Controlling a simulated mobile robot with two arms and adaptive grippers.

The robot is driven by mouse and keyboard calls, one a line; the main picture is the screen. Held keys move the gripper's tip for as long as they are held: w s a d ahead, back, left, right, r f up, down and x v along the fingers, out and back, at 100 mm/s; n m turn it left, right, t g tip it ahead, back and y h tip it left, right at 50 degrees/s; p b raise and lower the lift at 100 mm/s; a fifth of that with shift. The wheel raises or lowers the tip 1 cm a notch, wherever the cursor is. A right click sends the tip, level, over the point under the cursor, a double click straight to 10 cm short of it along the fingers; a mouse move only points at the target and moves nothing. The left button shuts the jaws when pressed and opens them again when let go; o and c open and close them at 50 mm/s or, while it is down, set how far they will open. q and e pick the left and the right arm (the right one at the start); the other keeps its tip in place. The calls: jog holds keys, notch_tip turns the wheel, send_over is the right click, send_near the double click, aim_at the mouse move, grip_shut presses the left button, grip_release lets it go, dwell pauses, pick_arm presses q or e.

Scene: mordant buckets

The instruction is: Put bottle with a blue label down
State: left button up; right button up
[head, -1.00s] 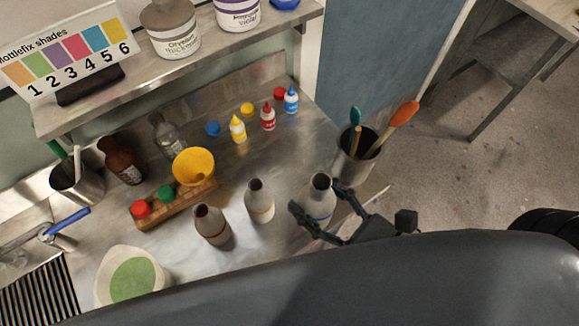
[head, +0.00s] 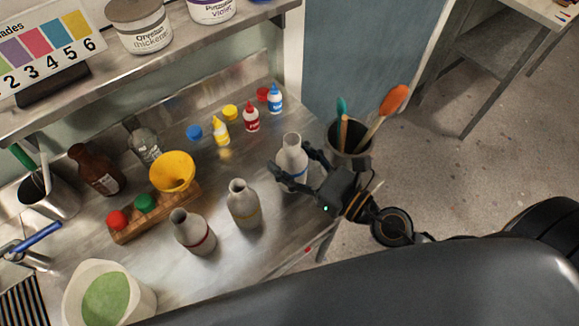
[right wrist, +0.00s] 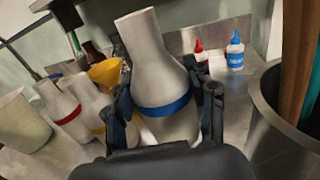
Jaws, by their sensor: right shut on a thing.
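The bottle with a blue label (head: 292,152) is pale grey with a blue band and an open neck. My right gripper (head: 291,163) is shut on its body, one finger on each side. In the right wrist view the bottle (right wrist: 155,65) fills the middle between the fingers, its blue band at finger height. My left gripper is not in view.
A yellow-banded bottle (head: 243,205) and a red-banded bottle (head: 193,232) stand to the left. A utensil pot (head: 348,145) is close on the right. Small red (head: 251,117) and blue (head: 275,100) dropper bottles stand behind. A shelf (head: 150,65) overhangs the back.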

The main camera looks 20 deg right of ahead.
aim_at(289, 168)
jog(key=shift+w+f, duration=0.4)
jog(key=shift+f, duration=0.15)
jog(key=shift+w+f+b, duration=0.15)
jog(key=shift+f+b, duration=1.3)
jog(key=shift+f, duration=0.2)
jog(key=shift+f, duration=0.15)
jog(key=o, duration=1.4)
